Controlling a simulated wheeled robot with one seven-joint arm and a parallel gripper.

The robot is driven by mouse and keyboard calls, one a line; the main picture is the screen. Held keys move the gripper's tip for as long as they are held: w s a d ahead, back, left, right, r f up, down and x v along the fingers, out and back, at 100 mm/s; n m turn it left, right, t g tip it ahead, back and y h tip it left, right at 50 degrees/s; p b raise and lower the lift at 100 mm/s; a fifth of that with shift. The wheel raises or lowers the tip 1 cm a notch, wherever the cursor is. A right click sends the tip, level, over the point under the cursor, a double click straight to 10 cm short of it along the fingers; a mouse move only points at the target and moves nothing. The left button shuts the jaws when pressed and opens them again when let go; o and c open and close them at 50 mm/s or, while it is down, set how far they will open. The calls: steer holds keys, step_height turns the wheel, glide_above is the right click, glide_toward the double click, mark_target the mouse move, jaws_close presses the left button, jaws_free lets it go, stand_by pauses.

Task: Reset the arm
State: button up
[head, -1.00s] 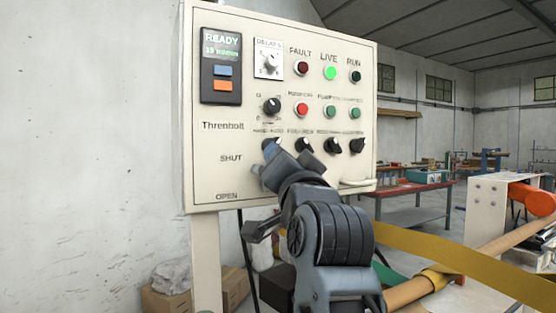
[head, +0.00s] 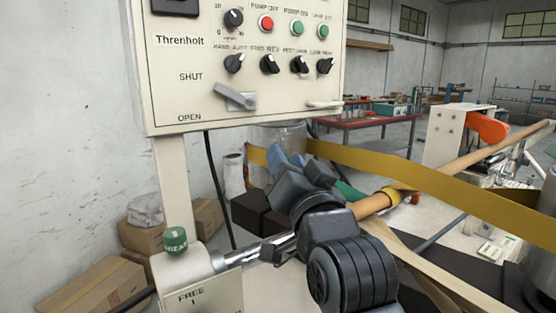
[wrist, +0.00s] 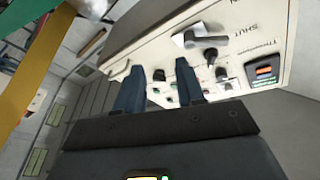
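My gripper (head: 285,162) is in front of the machine, below and right of the control panel's lower edge in the head view. In the wrist view my gripper (wrist: 158,82) has its two blue-grey fingers apart, with nothing between them. The cream control panel (head: 185,100) bears knobs, coloured buttons and a grey lever (head: 235,97) between the SHUT and OPEN labels. The panel (wrist: 255,75) appears tilted beyond the fingers in the wrist view, with its lever (wrist: 195,40) near the top. The gripper looks clear of the panel.
A yellow strip (head: 440,182) and a brown tube (head: 430,178) run across the right, close behind my arm. A post with a green knob (head: 175,240) stands at lower left. Cardboard boxes (head: 90,285) lie by the wall. A red bench (head: 365,122) is farther back.

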steer(key=s+d+f+n+g+h, duration=0.1)
steer(key=s+d+f+h, duration=0.1)
steer(key=s+d+f, duration=0.8)
steer(key=s+d+f+n+g+h, duration=0.15)
steer(key=s+d+f, duration=0.45)
steer(key=s+f, duration=0.65)
steer(key=s+d+f+g+h, duration=0.1)
steer(key=s+d, duration=0.1)
steer(key=s, duration=1)
steer(key=s+d+f+g+h, duration=0.1)
steer(key=s+d, duration=0.1)
steer(key=s, duration=1.1)
steer(key=shift+s+d+f, duration=0.3)
steer(key=shift+f, duration=0.05)
steer(key=shift+g+h, duration=0.25)
